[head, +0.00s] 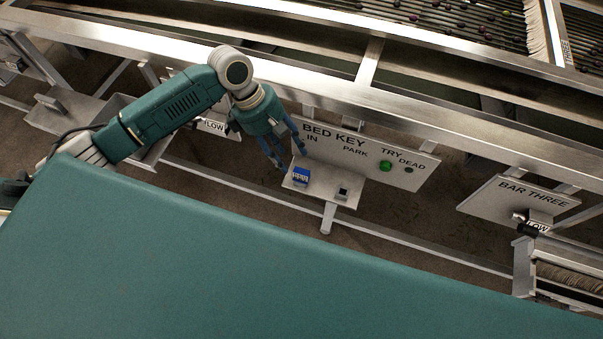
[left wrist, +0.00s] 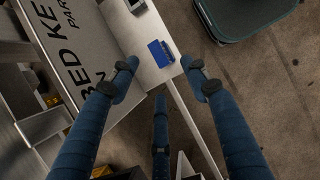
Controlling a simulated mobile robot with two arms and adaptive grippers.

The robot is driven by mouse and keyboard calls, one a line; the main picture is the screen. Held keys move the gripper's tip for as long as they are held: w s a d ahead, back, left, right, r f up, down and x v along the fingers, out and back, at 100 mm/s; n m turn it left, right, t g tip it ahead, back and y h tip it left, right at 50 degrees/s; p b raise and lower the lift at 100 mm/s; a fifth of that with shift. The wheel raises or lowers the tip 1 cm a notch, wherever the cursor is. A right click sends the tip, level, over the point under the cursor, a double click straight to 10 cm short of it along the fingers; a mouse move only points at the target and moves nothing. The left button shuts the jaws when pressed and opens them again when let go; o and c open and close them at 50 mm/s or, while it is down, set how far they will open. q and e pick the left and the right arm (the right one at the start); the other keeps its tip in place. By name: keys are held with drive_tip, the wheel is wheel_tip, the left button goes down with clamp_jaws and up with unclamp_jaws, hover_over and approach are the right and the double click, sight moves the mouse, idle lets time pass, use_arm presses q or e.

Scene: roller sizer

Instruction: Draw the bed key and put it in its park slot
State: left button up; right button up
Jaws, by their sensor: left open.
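The blue bed key (head: 301,175) stands in the IN position on a small white shelf (head: 320,187) under the BED KEY panel (head: 350,147). The park slot (head: 343,193) is a small grey block with a dark top on the same shelf, to the right of the key. My left gripper (head: 292,161) is open and empty, above and just left of the key. In the left wrist view the key (left wrist: 161,53) shows beyond and between the spread fingertips, apart from them. The park slot is partly cut off at the top edge there (left wrist: 134,4). My right gripper is not in view.
A green TRY button (head: 385,166) and a dark DEAD lamp (head: 408,170) sit on the panel's right. A BAR THREE plate (head: 520,198) is further right. A steel beam (head: 400,113) runs behind and above the panel.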

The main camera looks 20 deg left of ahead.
sight(299, 168)
use_arm(q)
drive_tip(key=p+x, duration=0.1)
drive_tip(key=x, duration=0.6)
drive_tip(key=shift+w+d+f, duration=0.15)
drive_tip(key=shift+d+f, duration=0.15)
drive_tip(key=shift+f, duration=0.05)
drive_tip(key=shift+c, duration=0.5)
drive_tip(key=c, duration=0.8)
